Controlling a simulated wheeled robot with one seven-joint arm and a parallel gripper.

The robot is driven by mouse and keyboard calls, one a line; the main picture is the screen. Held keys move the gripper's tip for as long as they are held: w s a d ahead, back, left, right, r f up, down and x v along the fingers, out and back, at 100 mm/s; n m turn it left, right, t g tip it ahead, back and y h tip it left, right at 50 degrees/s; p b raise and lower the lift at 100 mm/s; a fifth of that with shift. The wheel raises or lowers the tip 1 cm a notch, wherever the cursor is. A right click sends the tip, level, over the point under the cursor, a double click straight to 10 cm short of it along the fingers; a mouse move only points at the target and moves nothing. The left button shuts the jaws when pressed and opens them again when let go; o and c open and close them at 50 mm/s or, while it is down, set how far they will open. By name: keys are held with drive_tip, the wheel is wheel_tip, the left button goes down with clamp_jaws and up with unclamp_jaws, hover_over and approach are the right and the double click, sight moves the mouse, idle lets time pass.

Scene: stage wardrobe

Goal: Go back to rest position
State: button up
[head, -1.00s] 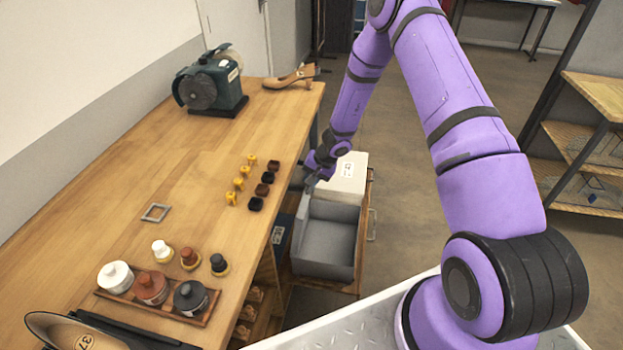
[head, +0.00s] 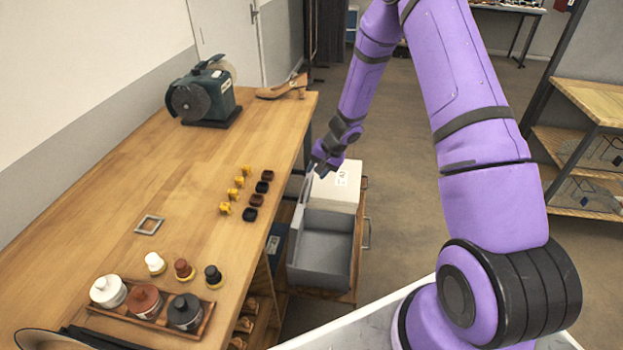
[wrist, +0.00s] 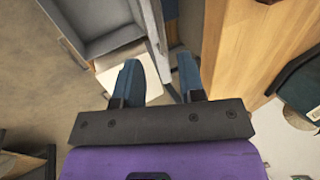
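My gripper (head: 312,176) hangs at the end of my purple arm, above the open drawer unit beside the workbench. In the wrist view its two blue fingers (wrist: 158,78) are spread apart with nothing between them. The bin also shows at the upper left of the wrist view (wrist: 95,20).
The wooden workbench (head: 170,220) holds a grinder (head: 205,95), a tan shoe (head: 283,87), a grey square frame (head: 149,225), small yellow and dark pieces, and a tray of jars (head: 150,318). Shelving (head: 585,160) stands at right. Open floor (head: 410,190) lies between.

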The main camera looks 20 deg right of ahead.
drive_tip(key=shift+v, duration=0.8)
drive_tip(key=s+a+r+n, duration=0.2)
drive_tip(key=s+r, duration=0.2)
drive_tip(key=r, duration=0.6)
drive_tip(key=s+a+r+n, duration=0.1)
drive_tip(key=s+a+r, duration=0.15)
drive_tip(key=r, duration=0.75)
drive_tip(key=s+a+r+n, duration=0.15)
drive_tip(key=s+r, duration=0.25)
drive_tip(key=r, duration=0.5)
drive_tip(key=s+d+r+n+t+h, duration=0.1)
drive_tip(key=s+r, duration=0.5)
drive_tip(key=s, duration=0.7)
drive_tip(key=s+d+r+n+t+h, duration=0.1)
drive_tip(key=s+r, duration=0.5)
drive_tip(key=s, duration=0.7)
drive_tip(key=shift+d+h, duration=0.65)
drive_tip(key=shift+h, duration=0.55)
